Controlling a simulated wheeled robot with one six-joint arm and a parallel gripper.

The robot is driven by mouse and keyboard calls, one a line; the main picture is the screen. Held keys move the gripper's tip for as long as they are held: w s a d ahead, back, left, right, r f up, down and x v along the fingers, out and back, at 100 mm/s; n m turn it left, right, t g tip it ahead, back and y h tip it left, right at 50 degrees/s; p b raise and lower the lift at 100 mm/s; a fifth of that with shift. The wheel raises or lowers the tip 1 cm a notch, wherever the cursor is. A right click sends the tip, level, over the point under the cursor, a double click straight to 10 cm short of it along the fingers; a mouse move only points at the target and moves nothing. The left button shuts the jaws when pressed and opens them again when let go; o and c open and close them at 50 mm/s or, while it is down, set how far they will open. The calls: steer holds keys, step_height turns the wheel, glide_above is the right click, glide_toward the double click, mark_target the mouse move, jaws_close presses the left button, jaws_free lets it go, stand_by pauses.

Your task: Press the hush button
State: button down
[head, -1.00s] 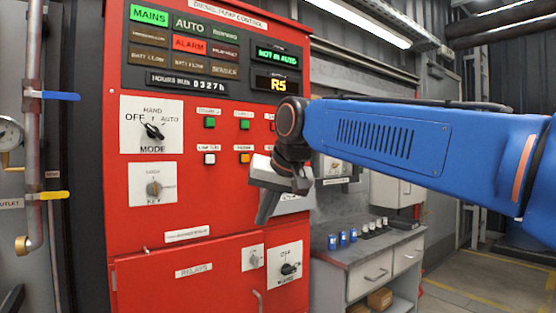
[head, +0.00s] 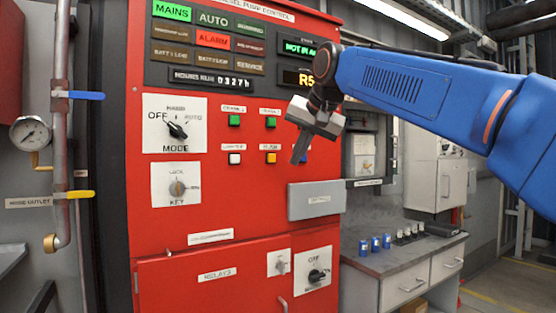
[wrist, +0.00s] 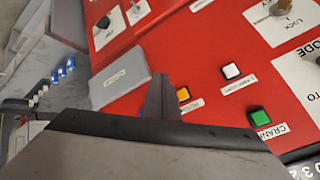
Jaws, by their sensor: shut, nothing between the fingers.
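The red pump control panel (head: 225,230) fills the middle of the head view. Its lower button row has a white button (head: 235,158) and an amber button (head: 271,158), whose blurred label seems to read hush. A blue button (head: 304,158) is partly hidden behind my gripper (head: 298,158). My gripper is shut and empty, pointing down in front of the panel, right of the amber button. The wrist view shows the closed fingers (wrist: 158,82) beside the amber button (wrist: 183,93). I cannot tell their exact gap from the panel.
Green buttons (head: 234,121) sit above. A grey box (head: 316,201) protrudes from the panel below my gripper. The mode knob (head: 177,130) and key switch (head: 177,189) are at left. A workbench (head: 395,257) stands at right, pipes (head: 62,140) at far left.

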steer(key=shift+w+a, duration=0.85)
steer(key=shift+w, duration=0.35)
steer(key=shift+w+a, duration=0.8)
steer(key=shift+w, duration=0.45)
steer(key=shift+w+a, duration=0.85)
steer(key=shift+w, duration=0.35)
steer(key=shift+w+a, duration=0.1)
steer(key=shift+w, duration=0.05)
steer(key=shift+w+a, duration=0.15)
steer(key=shift+w, duration=0.05)
steer(key=shift+w+a, duration=0.3)
steer(key=shift+w, duration=0.1)
stand_by(0.6)
steer(key=shift+s+d, duration=0.1)
stand_by(0.3)
steer(key=shift+s+d, duration=0.4)
steer(key=shift+s, duration=0.25)
steer(key=shift+s+d, duration=0.7)
steer(key=shift+s, duration=0.35)
steer(key=shift+s+d, duration=0.7)
steer(key=shift+s, duration=0.35)
